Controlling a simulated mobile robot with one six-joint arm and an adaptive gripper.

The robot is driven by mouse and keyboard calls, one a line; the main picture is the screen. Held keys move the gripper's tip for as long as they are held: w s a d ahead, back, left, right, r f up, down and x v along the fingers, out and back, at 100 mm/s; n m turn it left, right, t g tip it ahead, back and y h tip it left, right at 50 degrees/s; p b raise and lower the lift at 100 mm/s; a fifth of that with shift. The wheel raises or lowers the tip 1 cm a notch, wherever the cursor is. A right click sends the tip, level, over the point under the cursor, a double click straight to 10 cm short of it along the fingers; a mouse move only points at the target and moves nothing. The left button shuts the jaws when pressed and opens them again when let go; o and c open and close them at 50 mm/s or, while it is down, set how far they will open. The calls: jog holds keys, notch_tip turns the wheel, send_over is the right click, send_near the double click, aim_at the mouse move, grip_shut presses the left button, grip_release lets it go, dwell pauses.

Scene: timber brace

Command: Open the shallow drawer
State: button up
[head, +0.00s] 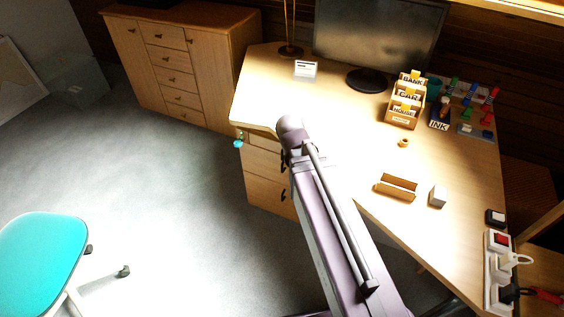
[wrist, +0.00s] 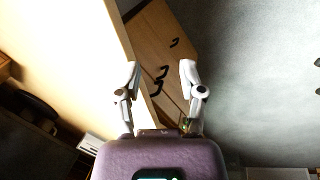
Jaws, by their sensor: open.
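A wooden drawer unit (head: 262,166) stands under the left end of the desk. Its shallow top drawer (head: 263,142) lies just below the desktop and looks closed. My arm covers part of the fronts in the head view. In the wrist view the wooden drawer fronts (wrist: 150,32) carry several dark curved handles (wrist: 162,72). My gripper (wrist: 160,67) is open and empty, its two fingers spread on either side of the handle area. I cannot tell how far it is from the handles. In the head view the fingers are hidden behind my arm.
A teal tag (head: 239,144) hangs at the desk's left corner. The desktop (head: 330,110) bears a monitor (head: 380,35), a card box (head: 405,105) and a small wooden holder (head: 396,187). A teal chair (head: 42,250) stands at lower left. The floor left of the drawers is clear.

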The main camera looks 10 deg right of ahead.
jog(key=w+f+n+t+h+b, duration=0.2)
jog(key=w+f+n+h+b, duration=0.3)
jog(key=f+b, duration=0.5)
jog(key=n+t+h+b, duration=0.5)
jog(key=n+t+b, duration=0.4)
jog(key=n+b, duration=1.3)
send_near(282, 153)
notch_tip(282, 153, down, 2)
jog(key=s+a+m+b, duration=0.2)
jog(key=m+b, duration=0.3)
jog(key=shift+a+n+b, duration=0.3)
jog(key=shift+a+n, duration=0.1)
jog(key=shift+n, duration=0.1)
jog(key=shift+w+d, duration=0.1)
jog(key=shift+d, duration=0.05)
jog(key=shift+r+x, duration=0.15)
jog(key=shift+x, duration=3.25)
jog(key=shift+r+x, duration=0.2)
jog(key=shift+x, duration=3.15)
grip_shut()
